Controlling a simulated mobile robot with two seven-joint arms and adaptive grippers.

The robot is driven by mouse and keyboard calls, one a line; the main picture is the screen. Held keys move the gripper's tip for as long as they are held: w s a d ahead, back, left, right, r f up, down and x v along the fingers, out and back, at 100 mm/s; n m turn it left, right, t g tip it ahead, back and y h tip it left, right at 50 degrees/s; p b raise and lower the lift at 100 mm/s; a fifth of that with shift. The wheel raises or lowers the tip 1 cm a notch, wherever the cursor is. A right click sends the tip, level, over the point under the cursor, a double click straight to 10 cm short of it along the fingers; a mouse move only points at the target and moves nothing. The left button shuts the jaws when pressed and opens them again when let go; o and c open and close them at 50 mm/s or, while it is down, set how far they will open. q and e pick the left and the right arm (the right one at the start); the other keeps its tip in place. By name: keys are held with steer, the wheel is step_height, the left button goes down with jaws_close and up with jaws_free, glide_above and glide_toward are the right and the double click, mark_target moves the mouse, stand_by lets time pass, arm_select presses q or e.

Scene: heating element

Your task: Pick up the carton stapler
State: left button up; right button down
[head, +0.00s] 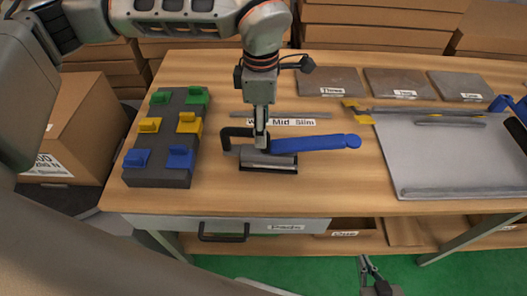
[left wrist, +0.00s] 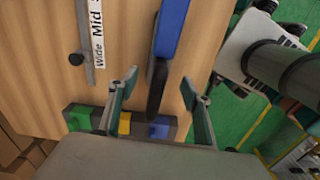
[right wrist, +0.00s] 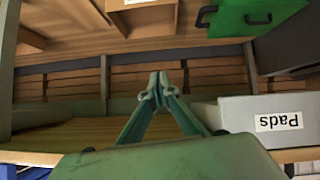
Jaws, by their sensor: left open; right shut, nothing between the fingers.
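The carton stapler (head: 318,143) lies on the wooden table, with a long blue arm, a grey body and a black handle at its left end. My left gripper (head: 261,141) points down over its grey body. In the left wrist view the left gripper (left wrist: 162,95) is open, and the stapler's dark end (left wrist: 157,90) shows between its fingers with the blue part (left wrist: 172,28) beyond. Whether the fingers touch it, I cannot tell. My right gripper (head: 370,270) is low in front of the table, shut and empty; the right wrist view shows its closed fingertips (right wrist: 158,88).
A dark block (head: 160,176) with green, yellow and blue pieces stands left of the stapler. A metal bar and a "Wide Mid Slim" label (head: 283,122) lie behind it. A grey plate (head: 445,155) fills the right side. A drawer (head: 240,229) is below the table's front edge.

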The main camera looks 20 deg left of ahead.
mark_target(261, 150)
arm_select(q)
step_height(261, 150, down, 4)
steer(key=shift+s+r+b, duration=0.1)
steer(key=shift+s+b, duration=0.05)
steer(key=shift+b, duration=0.45)
steer(key=f, duration=0.6)
steer(key=shift+w+a+f, duration=0.15)
steer(key=shift+w+f, duration=0.05)
steer(key=shift+f, duration=0.2)
jaws_close()
steer(key=shift+r, duration=0.1)
